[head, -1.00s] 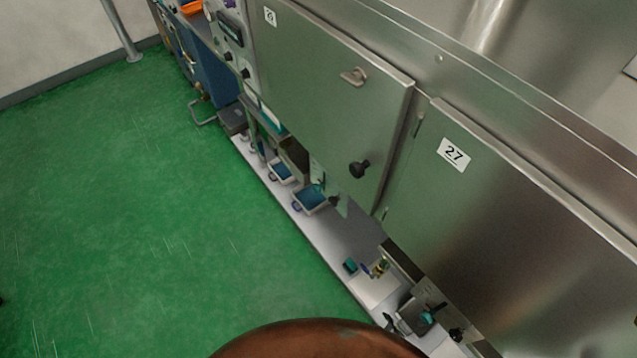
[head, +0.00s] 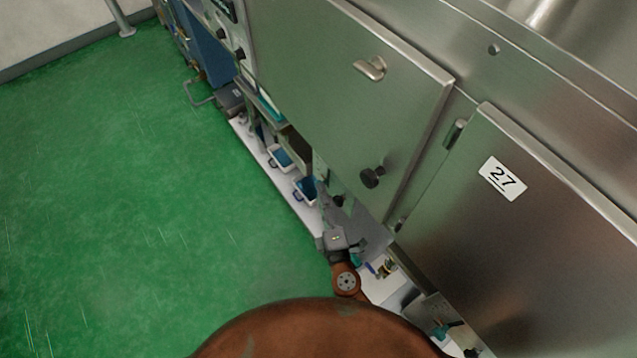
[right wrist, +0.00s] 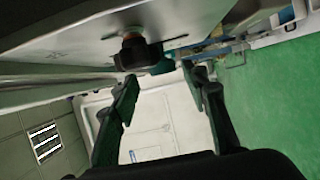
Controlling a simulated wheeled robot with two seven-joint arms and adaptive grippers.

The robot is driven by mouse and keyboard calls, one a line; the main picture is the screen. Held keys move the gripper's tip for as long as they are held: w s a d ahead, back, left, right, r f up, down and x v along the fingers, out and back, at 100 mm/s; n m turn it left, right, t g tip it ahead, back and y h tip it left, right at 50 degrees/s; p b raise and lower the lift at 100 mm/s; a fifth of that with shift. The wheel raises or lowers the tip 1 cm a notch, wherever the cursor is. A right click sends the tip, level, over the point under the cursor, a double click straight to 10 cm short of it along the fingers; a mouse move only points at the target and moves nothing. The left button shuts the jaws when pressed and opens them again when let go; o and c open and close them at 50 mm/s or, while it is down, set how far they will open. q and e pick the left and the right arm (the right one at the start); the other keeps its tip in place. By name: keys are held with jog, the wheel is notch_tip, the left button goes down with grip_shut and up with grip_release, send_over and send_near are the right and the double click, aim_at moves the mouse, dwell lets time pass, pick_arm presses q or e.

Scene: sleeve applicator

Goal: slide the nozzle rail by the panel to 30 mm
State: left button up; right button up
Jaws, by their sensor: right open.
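The steel panel (head: 345,110) with a handle stands right of centre in the head view. A black knob (head: 372,177) is on its lower part. A black knob also shows in the right wrist view (right wrist: 138,52), above and beyond my right fingers, on the underside of a grey metal edge. My right gripper (head: 342,240) is below the panel knob in the picture, over the low white shelf. In the right wrist view its two dark fingers (right wrist: 162,80) are apart with nothing between them. I cannot make out the nozzle rail or a millimetre scale. My left gripper is out of view.
A steel door marked 27 (head: 540,220) is right of the panel. Small blue trays (head: 281,158) and several small items are on the narrow white shelf (head: 290,200). The green floor (head: 130,200) on the left is clear.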

jog(key=x, duration=0.3)
jog(key=shift+w+d+f, duration=0.15)
jog(key=shift+f, duration=0.05)
jog(key=shift+w+a, duration=0.2)
jog(key=shift+w, duration=0.45)
jog(key=shift+c, duration=0.3)
grip_shut()
